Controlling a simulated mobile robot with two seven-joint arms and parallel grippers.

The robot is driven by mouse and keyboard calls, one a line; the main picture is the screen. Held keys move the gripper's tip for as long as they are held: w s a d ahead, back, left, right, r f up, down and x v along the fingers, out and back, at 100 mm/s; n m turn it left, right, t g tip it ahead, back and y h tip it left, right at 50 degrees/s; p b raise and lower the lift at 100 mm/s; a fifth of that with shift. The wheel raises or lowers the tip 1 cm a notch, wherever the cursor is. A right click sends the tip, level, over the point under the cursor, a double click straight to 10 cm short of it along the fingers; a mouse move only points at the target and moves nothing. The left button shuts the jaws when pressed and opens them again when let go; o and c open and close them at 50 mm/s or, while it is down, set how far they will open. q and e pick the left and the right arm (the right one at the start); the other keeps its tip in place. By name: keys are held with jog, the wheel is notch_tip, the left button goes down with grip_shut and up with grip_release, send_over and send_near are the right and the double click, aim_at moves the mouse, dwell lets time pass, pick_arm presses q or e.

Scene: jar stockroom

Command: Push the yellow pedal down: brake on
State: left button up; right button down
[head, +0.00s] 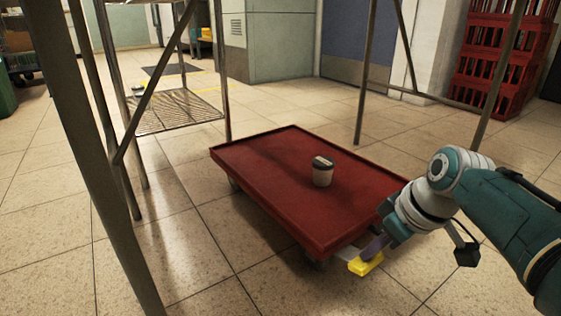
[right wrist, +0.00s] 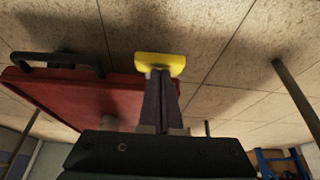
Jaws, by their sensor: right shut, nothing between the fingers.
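The yellow pedal (head: 364,266) sticks out low at the near end of the red cart (head: 262,165). It also shows in the right wrist view (right wrist: 160,63), just beyond my fingertips. My right gripper (head: 373,250) is shut and empty, pointing down at the pedal from above. In the right wrist view its two dark fingers (right wrist: 161,78) are together and their tips meet the pedal's edge in the picture. I cannot tell whether they touch it. My left gripper is not in view.
A small jar with a dark lid (head: 322,171) stands on the cart. A black handle (right wrist: 58,60) shows beside the cart in the right wrist view. Metal rack posts (head: 85,150) stand at the left. Red crates (head: 497,65) are stacked at the back right. Tiled floor around the cart is mostly clear.

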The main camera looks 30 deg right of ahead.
jog(key=shift+s+f, duration=0.1)
jog(key=shift+s+d+f+p, duration=0.1)
jog(key=shift+s+f+p, duration=0.3)
jog(key=shift+p, duration=0.15)
jog(key=shift+s+f, duration=0.35)
jog(key=shift+f, duration=0.3)
jog(key=f, duration=0.2)
jog(key=f+b, duration=0.1)
jog(key=f, duration=0.1)
jog(key=shift+s+d, duration=0.1)
jog(key=shift+s, duration=0.3)
jog(key=shift+s+f, duration=0.15)
